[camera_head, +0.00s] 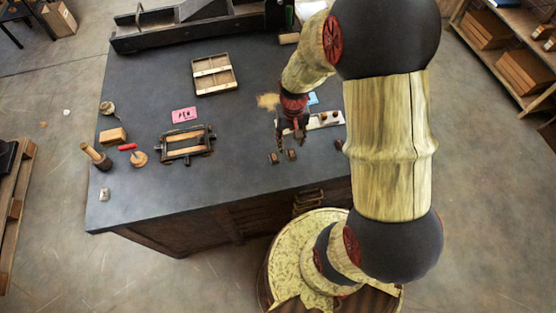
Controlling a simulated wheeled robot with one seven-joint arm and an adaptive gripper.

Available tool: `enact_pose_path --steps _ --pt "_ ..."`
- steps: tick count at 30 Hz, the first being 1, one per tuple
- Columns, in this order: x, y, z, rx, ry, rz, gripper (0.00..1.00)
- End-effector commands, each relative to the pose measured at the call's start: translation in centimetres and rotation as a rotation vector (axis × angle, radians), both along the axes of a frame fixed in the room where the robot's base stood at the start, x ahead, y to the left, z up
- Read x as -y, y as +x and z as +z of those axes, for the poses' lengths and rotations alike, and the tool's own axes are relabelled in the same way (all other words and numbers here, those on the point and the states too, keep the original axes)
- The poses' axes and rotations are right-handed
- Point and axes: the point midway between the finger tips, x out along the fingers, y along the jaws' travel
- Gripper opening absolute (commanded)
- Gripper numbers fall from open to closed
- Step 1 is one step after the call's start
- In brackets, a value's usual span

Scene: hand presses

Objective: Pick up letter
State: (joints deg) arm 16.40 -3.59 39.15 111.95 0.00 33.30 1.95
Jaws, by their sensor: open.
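My gripper (287,143) is over the right part of the dark table, its jaws apart and pointing down. Small brown pieces (273,157) show at or just below the fingertips; I cannot tell whether they are letter blocks or finger pads. A pink card (184,114) with dark letter-like marks lies left of the middle of the table, well away from my gripper. A pale strip (325,120) with small brown and dark pieces lies right of my gripper, partly hidden by my arm. I cannot make out a single letter clearly.
The table (240,120) also holds a wooden frame (185,145), a shallow divided tray (213,74), a wooden-handled tool (96,156), a red-handled roller (133,151) and a tan block (113,136). A dark press (190,25) stands along the back. The table's middle is clear.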

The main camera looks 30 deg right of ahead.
Motion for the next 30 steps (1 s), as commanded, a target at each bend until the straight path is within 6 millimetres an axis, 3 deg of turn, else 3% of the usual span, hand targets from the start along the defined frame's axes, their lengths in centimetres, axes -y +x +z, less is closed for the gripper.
enact_pose_path --steps 14,22,30 --pt "0.2 0.1 -3.7 0.012 -0.004 -0.004 0.44" --pt "0.5 0.1 -7.4 0.011 -0.004 -0.002 0.44" --pt "0.5 0.1 -7.7 0.013 -0.004 -0.003 0.44"
